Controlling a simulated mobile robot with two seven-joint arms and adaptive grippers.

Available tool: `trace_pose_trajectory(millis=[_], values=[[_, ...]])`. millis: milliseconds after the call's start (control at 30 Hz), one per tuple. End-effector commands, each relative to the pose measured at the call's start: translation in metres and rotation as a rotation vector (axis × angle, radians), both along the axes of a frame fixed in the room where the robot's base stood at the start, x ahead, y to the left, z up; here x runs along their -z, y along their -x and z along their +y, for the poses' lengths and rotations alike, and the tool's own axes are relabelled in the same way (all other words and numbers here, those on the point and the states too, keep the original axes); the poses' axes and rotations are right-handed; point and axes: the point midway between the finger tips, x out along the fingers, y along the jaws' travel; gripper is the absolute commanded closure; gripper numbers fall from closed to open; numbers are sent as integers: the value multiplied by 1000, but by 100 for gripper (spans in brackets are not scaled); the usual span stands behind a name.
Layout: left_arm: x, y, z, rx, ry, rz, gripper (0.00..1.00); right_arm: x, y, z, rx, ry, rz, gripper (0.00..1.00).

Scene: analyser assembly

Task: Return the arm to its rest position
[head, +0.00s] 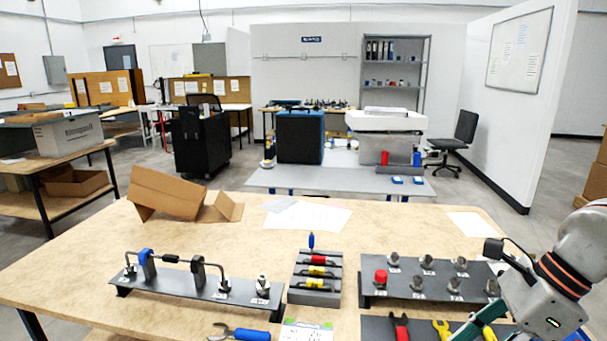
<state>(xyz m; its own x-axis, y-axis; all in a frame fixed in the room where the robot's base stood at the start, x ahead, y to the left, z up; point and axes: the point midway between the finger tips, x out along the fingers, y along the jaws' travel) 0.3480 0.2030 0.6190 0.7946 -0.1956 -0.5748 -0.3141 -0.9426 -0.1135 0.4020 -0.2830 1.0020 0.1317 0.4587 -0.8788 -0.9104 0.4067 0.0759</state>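My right arm comes in at the right edge, bent down over the right end of the table. Its gripper (482,322) points down and to the left near the bottom edge, over the dark tool mat. Only a teal finger part shows clearly, and I cannot tell whether the gripper is open or shut. I see nothing held in it. My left arm and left gripper are not in view.
A cardboard box (168,193) stands at the back left.

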Motion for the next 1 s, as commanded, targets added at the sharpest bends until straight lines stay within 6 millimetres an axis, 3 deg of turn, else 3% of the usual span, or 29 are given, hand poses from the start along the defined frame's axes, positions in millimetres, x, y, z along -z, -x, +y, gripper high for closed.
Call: trace_pose_trajectory(millis=[200, 400, 533, 667, 767, 833, 900, 1000], values=[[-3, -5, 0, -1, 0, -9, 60, 9, 13, 83, -22, -350, 143, 56], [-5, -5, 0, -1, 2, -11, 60, -11, 16, 157, 86, -815, 363, 56], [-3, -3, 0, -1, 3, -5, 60, -28, -5, 181, 279, -1164, 557, 56], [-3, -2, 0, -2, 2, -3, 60, -22, -43, 175, 563, -1479, 768, 56], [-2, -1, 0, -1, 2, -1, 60, 10, -72, 155, 841, -1685, 936, 56], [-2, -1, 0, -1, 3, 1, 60, 48, -87, 137, 1065, -1804, 1055, 56], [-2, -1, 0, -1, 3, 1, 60, 94, -92, 119, 1292, -1892, 1161, 56], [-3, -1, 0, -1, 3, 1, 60, 160, -85, 99, 1592, -1964, 1288, 56]])
